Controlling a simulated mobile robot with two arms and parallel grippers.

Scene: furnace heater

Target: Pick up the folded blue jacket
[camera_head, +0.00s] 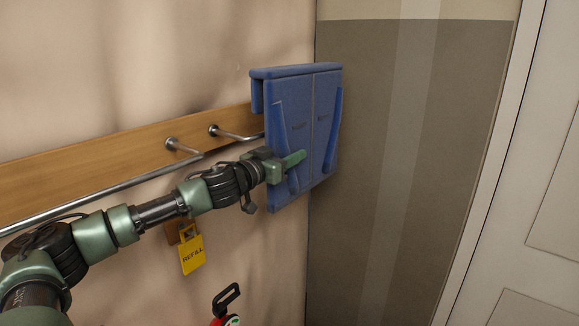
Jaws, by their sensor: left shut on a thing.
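The folded blue jacket (300,110) is near the right end of the wooden rail, close to the wall corner. It is upright, with its top fold uppermost and a seam down its front. My left gripper (290,163) is at the lower left part of the jacket's front and is shut on it. One green finger shows against the blue cloth; the other is hidden. Whether the jacket still touches the rail or a peg behind it cannot be seen. My right gripper is not in view.
The wooden rail (80,165) carries metal pegs (235,134) and a long metal rod (100,192). A yellow "REFILL" tag (193,254) hangs below my left arm. A pale door (530,200) stands right.

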